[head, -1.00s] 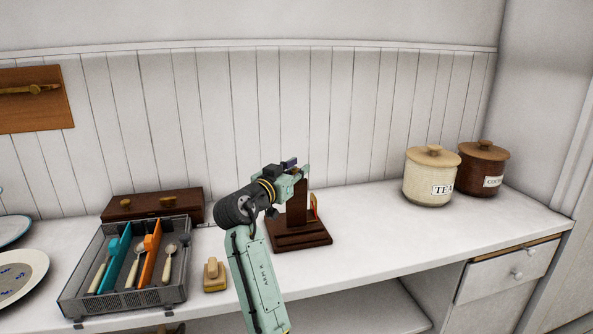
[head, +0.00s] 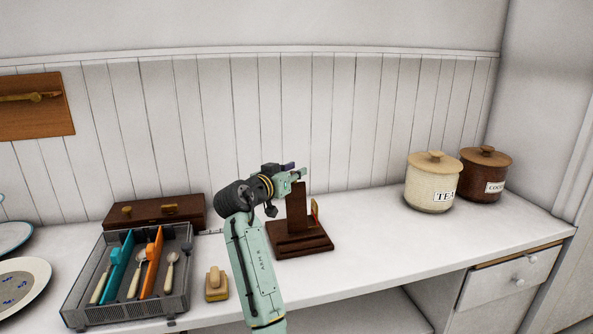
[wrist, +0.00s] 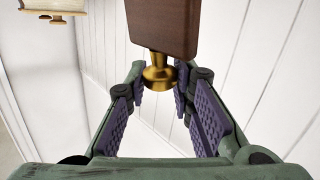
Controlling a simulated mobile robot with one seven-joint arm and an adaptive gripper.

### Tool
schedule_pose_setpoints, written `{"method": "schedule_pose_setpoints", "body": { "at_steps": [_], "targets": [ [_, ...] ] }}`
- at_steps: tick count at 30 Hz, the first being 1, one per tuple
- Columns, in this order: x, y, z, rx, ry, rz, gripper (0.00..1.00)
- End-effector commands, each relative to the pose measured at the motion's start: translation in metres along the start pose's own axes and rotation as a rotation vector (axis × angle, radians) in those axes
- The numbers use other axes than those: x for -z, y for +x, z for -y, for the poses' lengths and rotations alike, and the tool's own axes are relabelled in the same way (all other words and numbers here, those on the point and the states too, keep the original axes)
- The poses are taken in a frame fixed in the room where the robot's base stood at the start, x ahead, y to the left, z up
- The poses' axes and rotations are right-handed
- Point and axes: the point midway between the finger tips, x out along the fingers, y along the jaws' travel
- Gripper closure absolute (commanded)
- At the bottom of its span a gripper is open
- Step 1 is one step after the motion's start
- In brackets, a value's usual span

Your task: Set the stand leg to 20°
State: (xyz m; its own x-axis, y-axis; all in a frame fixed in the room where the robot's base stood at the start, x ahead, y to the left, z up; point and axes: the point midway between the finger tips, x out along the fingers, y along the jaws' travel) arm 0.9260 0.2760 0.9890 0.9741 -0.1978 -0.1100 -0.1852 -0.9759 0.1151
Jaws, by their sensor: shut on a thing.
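The dark wooden stand (head: 301,241) is on the counter right of my forearm, with a dark upright board (head: 297,209) rising from its stepped base. My gripper (head: 295,171) is at the top of this board in the head view. In the wrist view a dark wooden bar (wrist: 163,25) ends in a brass knob (wrist: 160,76). My gripper's purple pads (wrist: 160,92) are closed around the knob. I take this bar to be the stand leg. Its hinge and angle marks cannot be made out. A small orange and yellow part (head: 315,208) shows at the board's right side.
A grey cutlery tray (head: 75,318) and a wooden box (head: 155,209) are at left. A small wooden-handled block (head: 216,284) is left of my forearm. A tea canister (head: 432,185) and a brown canister (head: 484,176) are at right. Counter between stand and canisters is clear.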

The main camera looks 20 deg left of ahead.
Motion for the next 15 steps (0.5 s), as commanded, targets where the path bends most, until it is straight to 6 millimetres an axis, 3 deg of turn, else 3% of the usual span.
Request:
{"method": "schedule_pose_setpoints", "body": {
  "at_steps": [12,13,15],
  "targets": [
    [-0.0061,0.0041,0.0056,0.003,-0.050,0.057,1.00],
    [-0.0063,0.0041,0.0056,0.003,-0.051,0.057,0.78],
    [-0.0063,0.0042,0.0055,0.003,-0.051,0.057,0.74]
  ]
}}
